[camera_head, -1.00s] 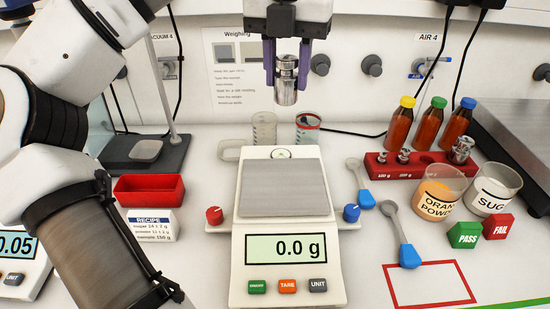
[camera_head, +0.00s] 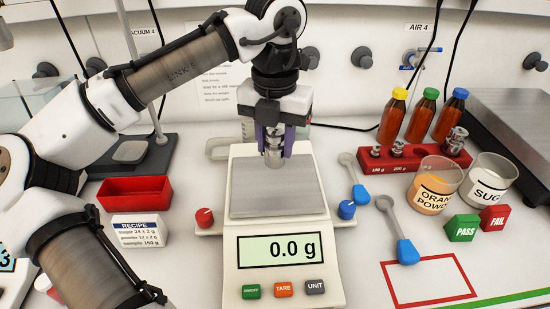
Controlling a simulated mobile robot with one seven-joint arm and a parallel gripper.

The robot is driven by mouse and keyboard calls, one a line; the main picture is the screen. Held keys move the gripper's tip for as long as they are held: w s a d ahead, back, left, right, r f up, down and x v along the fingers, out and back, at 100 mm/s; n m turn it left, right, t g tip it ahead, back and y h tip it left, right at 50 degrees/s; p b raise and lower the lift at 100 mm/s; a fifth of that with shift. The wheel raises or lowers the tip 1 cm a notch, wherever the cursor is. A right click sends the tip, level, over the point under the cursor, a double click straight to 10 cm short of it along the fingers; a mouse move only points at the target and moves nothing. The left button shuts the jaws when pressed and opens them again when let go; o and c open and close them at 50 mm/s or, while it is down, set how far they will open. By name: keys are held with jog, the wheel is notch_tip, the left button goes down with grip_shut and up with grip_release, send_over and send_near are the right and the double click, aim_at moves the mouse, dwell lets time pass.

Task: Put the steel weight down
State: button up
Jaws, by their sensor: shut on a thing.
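My gripper (camera_head: 273,145) is shut on the steel weight (camera_head: 273,158), a shiny metal cylinder. It holds the weight upright over the back half of the scale pan (camera_head: 277,200). The weight's lower end looks close to the pan, but I cannot tell whether it touches. The scale (camera_head: 283,270) reads 0.0 g. The red weight block (camera_head: 405,165) at the right holds several steel weights.
Three juice bottles (camera_head: 421,116) stand behind the block. Beakers of orange powder (camera_head: 437,186) and sugar (camera_head: 490,180) are at the right. Blue-ended spoons (camera_head: 405,245) lie right of the scale. A red tray (camera_head: 134,192) and recipe card (camera_head: 138,231) are left.

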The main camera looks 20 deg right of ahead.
aim_at(275, 160)
jog(key=shift+f, duration=2.3)
jog(key=shift+f, duration=0.1)
jog(key=o, duration=1.2)
notch_tip(275, 160, up, 12)
jog(key=shift+r, duration=0.15)
